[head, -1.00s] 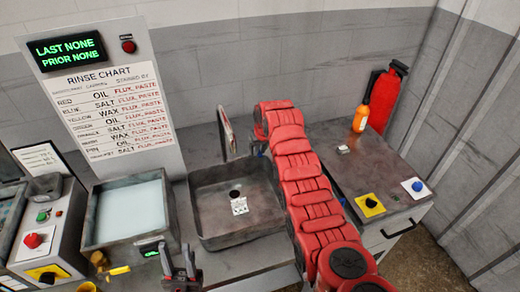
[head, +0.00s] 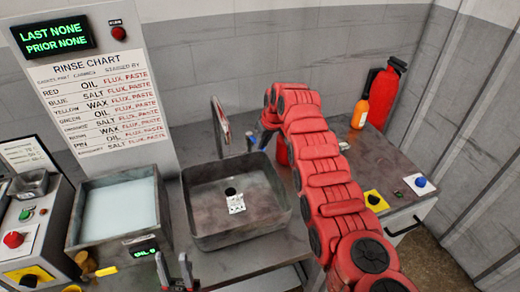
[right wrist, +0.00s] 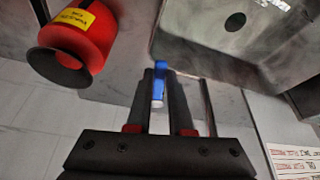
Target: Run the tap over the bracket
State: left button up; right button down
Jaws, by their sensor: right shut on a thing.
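The bracket (head: 236,203), a small pale piece with dark holes, lies in the sink basin (head: 207,228) beside the drain. The tap spout (head: 217,124) stands at the back of the basin; I see no water stream. In the right wrist view my right gripper (right wrist: 160,72) is shut on a blue tap handle (right wrist: 158,88) beside the basin. In the head view, my red right arm reaches to the back right of the basin and mostly hides that gripper. My left gripper (head: 172,264) is at the bottom edge, fingers apart and empty, in front of the basin.
A bath of pale liquid (head: 122,208) stands left of the sink. An orange bottle (head: 361,114) and a red extinguisher (head: 384,95) stand at the back right. Yellow and blue-knob panels (head: 376,199) sit on the right counter. The rinse chart (head: 98,105) stands behind the bath.

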jog(key=c, duration=0.8)
grip_release()
jog(key=shift+r, duration=0.15)
jog(key=shift+d+r+b, duration=0.1)
jog(key=shift+r+b, duration=0.1)
jog(key=shift+b, duration=0.1)
jog(key=b+v, duration=0.6)
jog(key=v, duration=1)
jog(key=shift+r, duration=0.4)
